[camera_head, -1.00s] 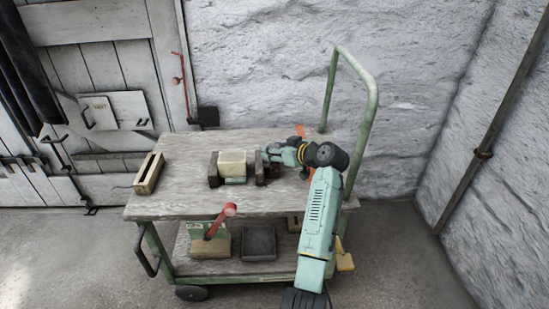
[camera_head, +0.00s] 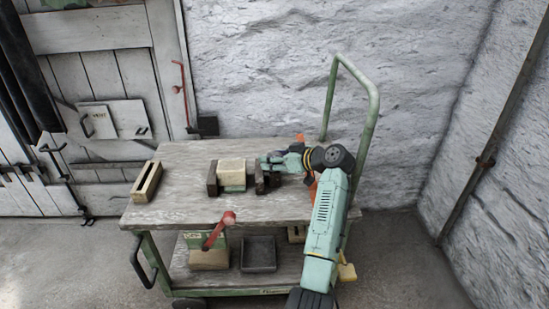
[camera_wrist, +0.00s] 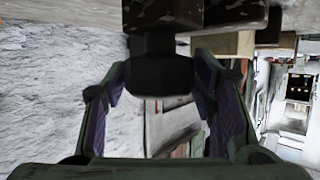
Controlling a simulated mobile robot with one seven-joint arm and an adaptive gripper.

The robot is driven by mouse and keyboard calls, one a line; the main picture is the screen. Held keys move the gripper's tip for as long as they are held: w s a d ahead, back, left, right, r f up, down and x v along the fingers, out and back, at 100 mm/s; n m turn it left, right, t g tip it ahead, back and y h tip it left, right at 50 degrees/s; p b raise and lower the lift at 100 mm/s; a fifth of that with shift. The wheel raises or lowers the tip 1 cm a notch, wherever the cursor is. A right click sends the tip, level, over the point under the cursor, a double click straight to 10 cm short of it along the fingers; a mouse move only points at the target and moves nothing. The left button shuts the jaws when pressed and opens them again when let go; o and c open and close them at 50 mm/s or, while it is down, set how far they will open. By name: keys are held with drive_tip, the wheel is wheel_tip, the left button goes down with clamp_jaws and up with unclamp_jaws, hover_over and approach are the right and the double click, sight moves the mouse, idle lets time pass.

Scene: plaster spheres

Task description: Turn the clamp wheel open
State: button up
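The clamp stands on the top of a wooden cart. It has dark brown jaws, a left one (camera_head: 212,179) and a right one (camera_head: 261,181), on either side of a cream block (camera_head: 232,171). My gripper (camera_head: 264,164) is at the clamp's right side, reaching in from the right. In the wrist view, the dark clamp wheel (camera_wrist: 161,76) lies between my two fingertips, with one finger on each side. The fingers are very close to its sides; I cannot tell whether they press on it. In the head view the wheel is mostly hidden by my gripper.
The cart top (camera_head: 185,210) is clear at the front. A slotted wooden block (camera_head: 147,182) lies at its left end. A green handrail (camera_head: 372,120) rises at the right. On the lower shelf are a box with a red lever (camera_head: 219,232) and a dark tray (camera_head: 259,254).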

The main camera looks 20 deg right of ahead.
drive_tip(key=shift+o, duration=1.2)
drive_tip(key=v, duration=1.2)
